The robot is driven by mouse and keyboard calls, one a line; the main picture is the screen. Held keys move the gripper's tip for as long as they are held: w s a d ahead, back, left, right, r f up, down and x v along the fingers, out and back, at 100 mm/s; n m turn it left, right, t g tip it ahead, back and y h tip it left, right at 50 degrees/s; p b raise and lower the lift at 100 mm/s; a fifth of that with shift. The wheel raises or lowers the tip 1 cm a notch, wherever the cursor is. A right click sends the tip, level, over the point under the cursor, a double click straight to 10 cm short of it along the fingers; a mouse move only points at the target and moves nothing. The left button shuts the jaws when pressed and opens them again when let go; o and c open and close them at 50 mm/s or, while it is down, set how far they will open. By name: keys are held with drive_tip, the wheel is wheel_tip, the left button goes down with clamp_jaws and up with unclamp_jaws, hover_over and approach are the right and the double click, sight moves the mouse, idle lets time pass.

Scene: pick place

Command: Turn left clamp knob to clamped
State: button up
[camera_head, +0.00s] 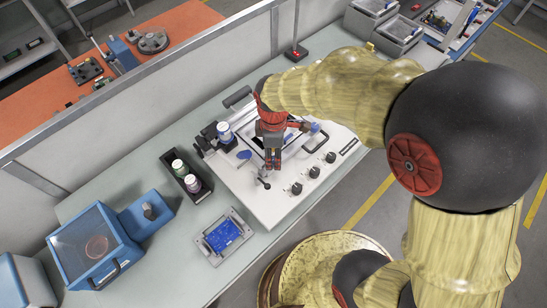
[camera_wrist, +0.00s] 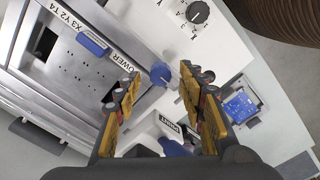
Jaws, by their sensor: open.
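My gripper (camera_head: 271,163) is open, pointing down over the white machine (camera_head: 231,184) on the bench. A blue part (camera_head: 245,155) lies just left of the gripper in the head view; another (camera_head: 315,127) is to its right. In the wrist view a blue knob (camera_wrist: 160,73) shows in the gap beyond the open fingertips (camera_wrist: 160,90). A second blue part (camera_wrist: 172,148) is lower, between the fingers and partly hidden. A blue handle (camera_wrist: 93,44) is at upper left. I cannot tell for sure which is the left clamp knob, nor its setting.
Black dials (camera_head: 296,188) line the machine's front edge, near a black-tipped lever (camera_head: 265,176). A black tray with jars (camera_head: 186,176), a blue board in a fixture (camera_head: 224,235) and a blue clear-lidded box (camera_head: 95,245) stand left. A rail runs behind the bench.

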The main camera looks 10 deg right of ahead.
drive_tip(key=shift+f, duration=0.85)
drive_tip(key=c, duration=0.3)
drive_tip(key=c, duration=0.7)
clamp_jaws()
